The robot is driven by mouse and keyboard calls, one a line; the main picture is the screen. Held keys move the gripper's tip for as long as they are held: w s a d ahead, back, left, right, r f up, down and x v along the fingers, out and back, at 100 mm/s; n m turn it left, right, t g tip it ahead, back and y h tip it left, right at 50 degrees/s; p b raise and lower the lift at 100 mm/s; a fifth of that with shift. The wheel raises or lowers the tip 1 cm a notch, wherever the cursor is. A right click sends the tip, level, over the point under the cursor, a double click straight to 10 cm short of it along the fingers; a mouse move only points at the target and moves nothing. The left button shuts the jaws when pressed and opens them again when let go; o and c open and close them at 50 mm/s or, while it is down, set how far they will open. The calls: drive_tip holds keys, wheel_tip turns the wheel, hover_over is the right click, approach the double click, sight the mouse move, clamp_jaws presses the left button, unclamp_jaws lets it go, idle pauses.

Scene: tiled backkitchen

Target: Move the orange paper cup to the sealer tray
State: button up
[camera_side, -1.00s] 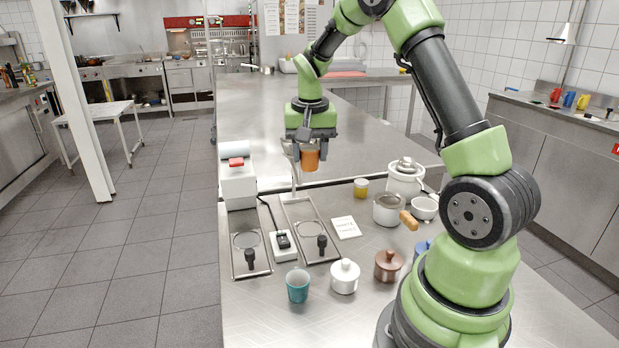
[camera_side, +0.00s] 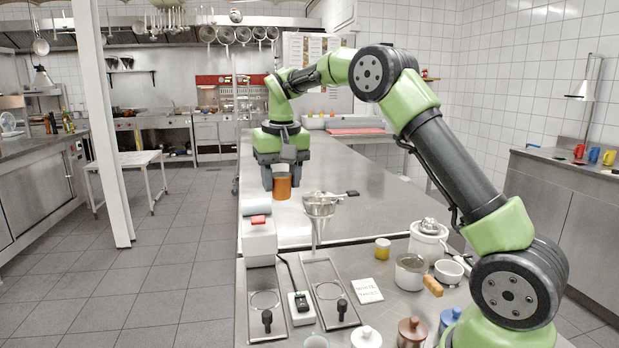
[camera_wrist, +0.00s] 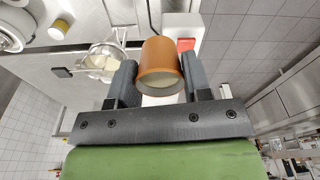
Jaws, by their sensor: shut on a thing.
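The orange paper cup (camera_side: 282,187) is held upright in my gripper (camera_side: 281,184), above the far steel counter and behind the white sealer machine. In the wrist view the orange cup (camera_wrist: 160,58) sits between my gripper's two dark fingers (camera_wrist: 159,82), its pale inside facing the camera. The sealer (camera_side: 258,243) is a white box with a red button on top. Two long steel trays, a left one (camera_side: 255,282) and a right one (camera_side: 320,272), lie in front of it; I cannot tell which is the sealer tray.
A metal funnel (camera_side: 318,208) stands right of the sealer. A black-and-white switch box (camera_side: 302,308) lies between the trays. A white card (camera_side: 366,290), yellow-lidded jar (camera_side: 383,249), saucepan (camera_side: 409,272) and white bowl (camera_side: 449,271) are to the right. The far counter looks mostly clear.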

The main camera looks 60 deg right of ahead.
drive_tip(key=w+a+n, duration=0.2)
drive_tip(key=w+a, duration=0.1)
drive_tip(key=a, duration=0.1)
wheel_tip(320, 180, down, 23)
drive_tip(key=shift+s+d+r, duration=0.1)
drive_tip(key=shift+s+r, duration=0.05)
drive_tip(key=shift+r, duration=0.05)
idle(0.4)
drive_tip(key=shift+f, duration=0.2)
idle(0.6)
drive_tip(key=o, duration=1.4)
wheel_tip(320, 180, up, 7)
idle(0.3)
